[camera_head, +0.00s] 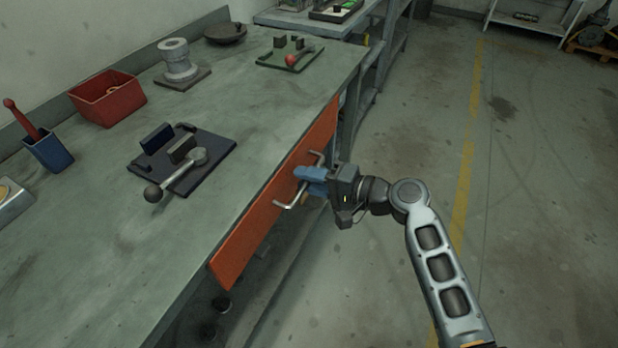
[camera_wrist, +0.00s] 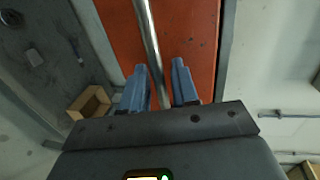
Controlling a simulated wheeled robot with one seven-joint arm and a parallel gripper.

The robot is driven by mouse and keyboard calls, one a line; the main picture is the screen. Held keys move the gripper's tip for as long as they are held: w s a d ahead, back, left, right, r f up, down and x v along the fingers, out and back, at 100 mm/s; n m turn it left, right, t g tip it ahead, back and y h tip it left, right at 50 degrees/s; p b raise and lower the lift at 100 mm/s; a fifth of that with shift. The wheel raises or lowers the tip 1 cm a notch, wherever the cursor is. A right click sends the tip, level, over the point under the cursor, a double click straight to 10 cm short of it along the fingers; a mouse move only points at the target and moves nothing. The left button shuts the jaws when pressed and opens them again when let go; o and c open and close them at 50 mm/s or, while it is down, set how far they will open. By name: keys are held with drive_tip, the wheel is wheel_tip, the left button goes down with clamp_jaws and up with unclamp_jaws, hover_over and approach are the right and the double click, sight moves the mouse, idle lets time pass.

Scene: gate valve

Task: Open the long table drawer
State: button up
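The long drawer has an orange front (camera_head: 250,233) set along the table's edge, and I see no clear gap behind it. Its metal bar handle (camera_head: 291,203) stands out from the front, with its middle hidden by my gripper. My gripper (camera_head: 303,181) is at the handle, with blue fingers pointing at the drawer front. In the wrist view the handle (camera_wrist: 150,38) runs between the two spread fingers of my gripper (camera_wrist: 158,66), in front of the orange drawer front (camera_wrist: 190,35). The fingers look apart from the bar, not closed on it.
The green workbench (camera_head: 110,225) carries a blue vise plate (camera_head: 215,150), a red bin (camera_head: 108,97), a blue holder (camera_head: 50,150), a grey flanged part (camera_head: 177,62) and a green plate (camera_head: 275,62). The floor (camera_head: 540,200) to the right is free.

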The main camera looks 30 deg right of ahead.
clamp_jaws()
idle(0.3)
idle(0.3)
